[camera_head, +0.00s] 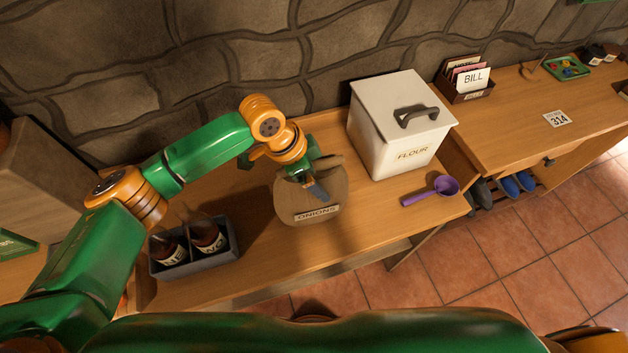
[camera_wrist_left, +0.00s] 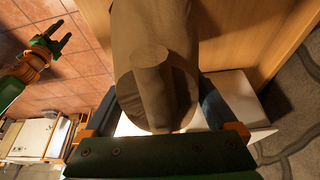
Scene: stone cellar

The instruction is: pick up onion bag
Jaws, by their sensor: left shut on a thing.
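The onion bag (camera_head: 298,205) is a brown sack with an "ONIONS" label, near the middle of the wooden table in the head view. It fills the upper middle of the left wrist view (camera_wrist_left: 155,25). My left gripper (camera_head: 314,184) is shut on the gathered top of the bag, with a dark finger on each side of it in the left wrist view (camera_wrist_left: 160,108). I cannot tell whether the bag's bottom touches the table. My right gripper (camera_wrist_left: 54,38) shows in the left wrist view, empty, its fingers apart, away from the bag above the tiled floor.
The white flour box (camera_head: 372,135) stands right of the bag, with a purple scoop (camera_head: 432,190) in front of it. A grey caddy (camera_head: 205,263) with dark bottles stands to the left. A second table (camera_head: 520,115) on the right holds a bill holder (camera_head: 468,92).

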